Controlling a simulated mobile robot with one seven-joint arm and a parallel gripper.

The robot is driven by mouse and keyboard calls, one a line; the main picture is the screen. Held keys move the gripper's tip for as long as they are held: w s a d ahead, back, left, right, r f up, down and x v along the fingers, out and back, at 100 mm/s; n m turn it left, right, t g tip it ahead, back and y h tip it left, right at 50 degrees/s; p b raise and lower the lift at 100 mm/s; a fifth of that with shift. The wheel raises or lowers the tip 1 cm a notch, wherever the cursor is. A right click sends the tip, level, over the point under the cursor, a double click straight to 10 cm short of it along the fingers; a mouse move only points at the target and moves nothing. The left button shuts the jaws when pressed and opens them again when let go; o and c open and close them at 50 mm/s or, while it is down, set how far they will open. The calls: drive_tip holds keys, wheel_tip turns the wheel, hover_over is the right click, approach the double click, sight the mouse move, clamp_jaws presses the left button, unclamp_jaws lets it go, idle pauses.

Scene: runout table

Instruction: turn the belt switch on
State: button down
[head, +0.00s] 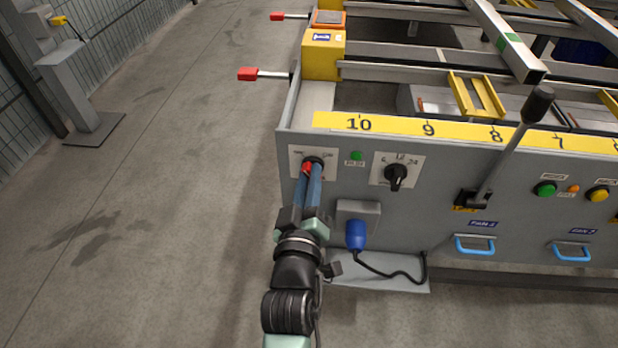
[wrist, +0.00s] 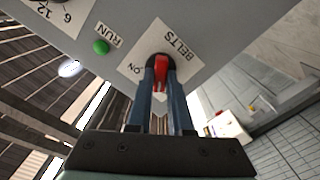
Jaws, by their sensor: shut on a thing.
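The belt switch is a red handle on a dark round base (head: 307,167), on a white plate (head: 328,156) at the left end of the grey panel. In the wrist view the red handle (wrist: 161,72) sits between my fingers, under the word BELTS, with ON on the plate beside it. My gripper (head: 313,172) is shut on the handle; it also shows in the wrist view (wrist: 161,85). The fingers partly hide the switch in the head view, and I cannot tell its exact setting. A green RUN lamp (head: 357,155) is right of the plate.
A black dial (head: 396,177), a blue plug (head: 356,234) with a cable and a long black-knobbed lever (head: 512,145) stand to the right. Red-tipped rods (head: 250,74) stick out at the far left of the table (head: 290,115).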

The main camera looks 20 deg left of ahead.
drive_tip(key=shift+d+m, duration=0.15)
drive_tip(key=shift+m, duration=3.9)
drive_tip(key=shift+d+m, duration=0.15)
drive_tip(key=shift+m, duration=3.9)
drive_tip(key=c, duration=0.8)
unclamp_jaws()
drive_tip(key=p+v, duration=0.2)
drive_tip(key=v, duration=1.1)
drive_tip(key=shift+w+r, duration=0.1)
drive_tip(key=shift+w, duration=0.05)
